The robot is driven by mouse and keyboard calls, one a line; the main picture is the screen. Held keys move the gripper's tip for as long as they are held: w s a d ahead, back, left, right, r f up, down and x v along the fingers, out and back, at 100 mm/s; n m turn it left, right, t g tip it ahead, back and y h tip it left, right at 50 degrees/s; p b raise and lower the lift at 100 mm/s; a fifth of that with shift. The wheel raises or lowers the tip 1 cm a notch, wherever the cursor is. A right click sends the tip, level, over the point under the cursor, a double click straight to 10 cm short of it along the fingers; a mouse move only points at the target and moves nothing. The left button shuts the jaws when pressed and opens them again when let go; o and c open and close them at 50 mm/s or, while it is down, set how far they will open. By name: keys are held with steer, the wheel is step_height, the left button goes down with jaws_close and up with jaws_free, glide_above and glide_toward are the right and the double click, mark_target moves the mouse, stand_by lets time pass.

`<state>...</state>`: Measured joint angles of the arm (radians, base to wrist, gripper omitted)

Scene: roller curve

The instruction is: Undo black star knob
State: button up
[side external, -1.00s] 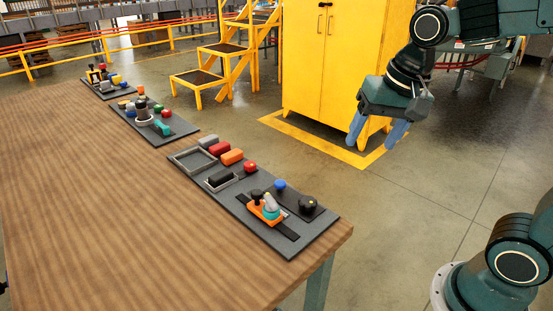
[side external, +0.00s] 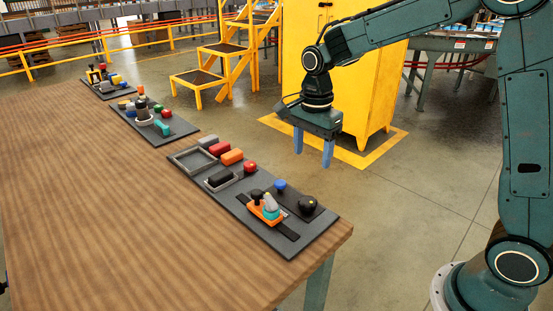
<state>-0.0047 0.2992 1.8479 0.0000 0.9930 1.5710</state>
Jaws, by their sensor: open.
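A black knob (side external: 307,203) with a small yellow mark sits on a dark plate near the right end of the nearest grey board (side external: 318,233). A second black knob (side external: 256,195) stands on an orange fixture (side external: 266,213) to its left. Both are too small for me to tell which one is star-shaped. My gripper (side external: 313,156) is open and empty, with its two blue fingers pointing down. It hangs in the air, apart from the board, and shows above the first black knob in the picture.
The orange fixture also bears a grey and teal piece (side external: 271,207). A blue knob (side external: 280,185) and a red button (side external: 250,166) are close by. Loose blocks and a grey frame (side external: 190,161) lie further left. The wooden table (side external: 110,220) is bare in front.

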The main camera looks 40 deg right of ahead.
mark_target(308, 200)
steer(key=shift+f, duration=0.1)
step_height(308, 200, down, 14)
steer(key=shift+r, duration=0.15)
stand_by(0.8)
steer(key=shift+c, duration=0.2)
steer(key=c, duration=0.9)
